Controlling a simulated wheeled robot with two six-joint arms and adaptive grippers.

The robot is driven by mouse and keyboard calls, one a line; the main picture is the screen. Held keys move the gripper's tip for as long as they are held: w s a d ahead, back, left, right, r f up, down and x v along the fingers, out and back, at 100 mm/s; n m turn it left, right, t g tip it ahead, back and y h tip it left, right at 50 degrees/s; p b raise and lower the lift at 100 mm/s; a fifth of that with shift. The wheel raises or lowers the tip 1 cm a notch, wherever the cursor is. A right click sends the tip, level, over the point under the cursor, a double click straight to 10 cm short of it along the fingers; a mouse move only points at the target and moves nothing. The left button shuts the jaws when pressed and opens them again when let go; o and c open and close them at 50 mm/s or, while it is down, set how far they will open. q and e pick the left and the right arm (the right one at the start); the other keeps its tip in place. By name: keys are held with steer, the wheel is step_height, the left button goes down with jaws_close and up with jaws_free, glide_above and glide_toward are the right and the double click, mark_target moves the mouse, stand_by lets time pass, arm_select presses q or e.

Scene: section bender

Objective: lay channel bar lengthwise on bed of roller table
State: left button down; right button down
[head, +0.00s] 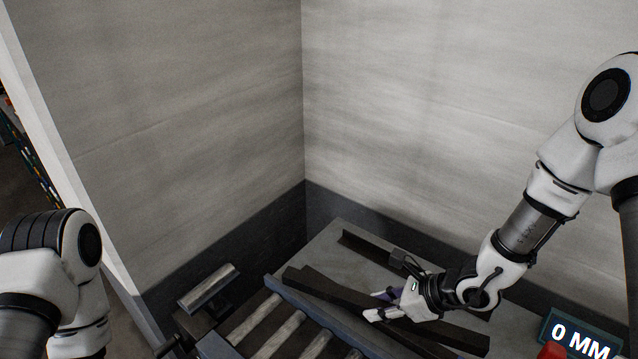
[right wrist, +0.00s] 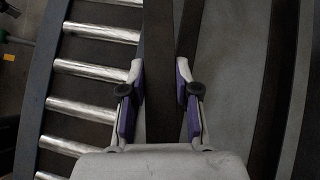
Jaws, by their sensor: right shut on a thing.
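The channel bar (head: 312,285) is a long dark bar running from beside the rollers toward the lower right. My right gripper (head: 372,306) is shut on it partway along. In the right wrist view the bar (right wrist: 158,50) runs lengthwise between the purple-padded fingers (right wrist: 157,108). Whether it touches the surface under it I cannot tell. The roller table's bed of metal rollers (head: 275,335) lies to the left of the bar, and its rollers (right wrist: 92,69) show left of the fingers in the wrist view. My left arm shows at the lower left; its gripper is out of view.
Another dark bar (head: 362,247) lies on the grey surface (head: 335,262) behind my gripper. A dark bar (right wrist: 268,90) also shows right of the fingers in the wrist view. Grey walls meet behind. A "0 MM" display (head: 580,338) stands at the lower right, a metal cylinder (head: 208,288) at left.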

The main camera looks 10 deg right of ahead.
steer(key=shift+s, duration=0.1)
steer(key=shift+s+d+f+m, duration=0.3)
steer(key=shift+s+d+f, duration=0.25)
steer(key=shift+d+f, duration=0.15)
steer(key=d+b, duration=0.1)
steer(key=w+d, duration=0.1)
steer(key=d+m+t+b, duration=0.1)
steer(key=shift+w+d+f+h+b, duration=0.2)
steer(key=shift+w+h+b, duration=0.1)
steer(key=shift+w+h, duration=0.1)
steer(key=shift+w+d+r+b, duration=1.55)
steer(key=shift+w+r+b, duration=0.35)
steer(key=shift+w+b, duration=0.2)
steer(key=shift+m+h, duration=0.3)
steer(key=shift+m, duration=0.1)
step_height(320, 180, down, 8)
steer(key=shift+f+b, duration=0.2)
steer(key=shift+b, duration=0.5)
steer(key=shift+d+f+t, duration=0.1)
steer(key=shift+f+t, duration=0.2)
